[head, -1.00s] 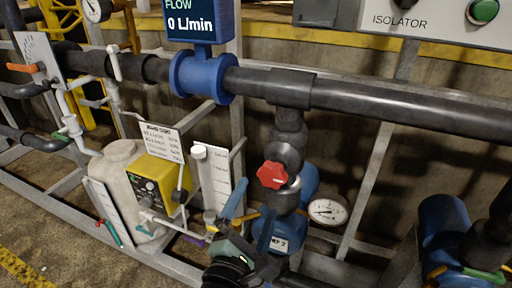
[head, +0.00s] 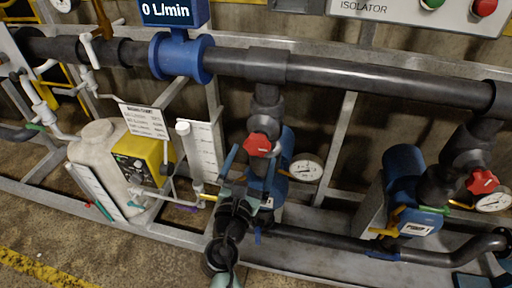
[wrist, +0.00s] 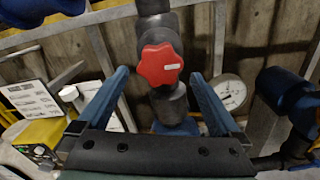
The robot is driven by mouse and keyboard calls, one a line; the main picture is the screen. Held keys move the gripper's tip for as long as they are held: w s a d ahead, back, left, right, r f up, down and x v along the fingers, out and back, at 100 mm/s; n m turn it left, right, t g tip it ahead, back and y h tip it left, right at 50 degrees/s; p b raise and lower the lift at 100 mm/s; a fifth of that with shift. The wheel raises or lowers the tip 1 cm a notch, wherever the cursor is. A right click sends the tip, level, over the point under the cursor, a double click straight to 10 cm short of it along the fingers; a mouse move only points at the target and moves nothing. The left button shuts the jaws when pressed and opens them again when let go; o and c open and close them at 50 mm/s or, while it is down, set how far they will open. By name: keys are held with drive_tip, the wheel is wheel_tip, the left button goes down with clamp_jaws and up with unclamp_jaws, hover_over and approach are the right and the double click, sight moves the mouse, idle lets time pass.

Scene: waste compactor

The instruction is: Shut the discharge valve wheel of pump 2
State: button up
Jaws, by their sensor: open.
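The red lobed valve wheel (head: 257,145) sits on the dark vertical pipe above the middle blue pump. In the earlier head frame that pump's label ends in "2"; now my arm covers it. In the wrist view the red wheel (wrist: 160,65) faces the camera, centred between my fingers, with a small white mark on it. My gripper (head: 252,153) is open, its two blue fingers pointing up toward the wheel. In the wrist view my gripper (wrist: 159,76) has one finger on each side of the wheel, with visible gaps. I cannot tell how deep the fingertips reach.
A pressure gauge (head: 306,168) is close right of the wheel. A second blue pump (head: 405,178) with its own red wheel (head: 482,181) stands at the right. A white tank (head: 101,155) and yellow dosing unit (head: 147,160) are left. A dark horizontal pipe (head: 390,76) runs above.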

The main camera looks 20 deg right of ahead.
sight(256, 150)
drive_tip(key=shift+x, duration=2.1)
drive_tip(key=c, duration=1.2)
drive_tip(key=shift+m+b, duration=0.3)
drive_tip(key=shift+b, duration=0.05)
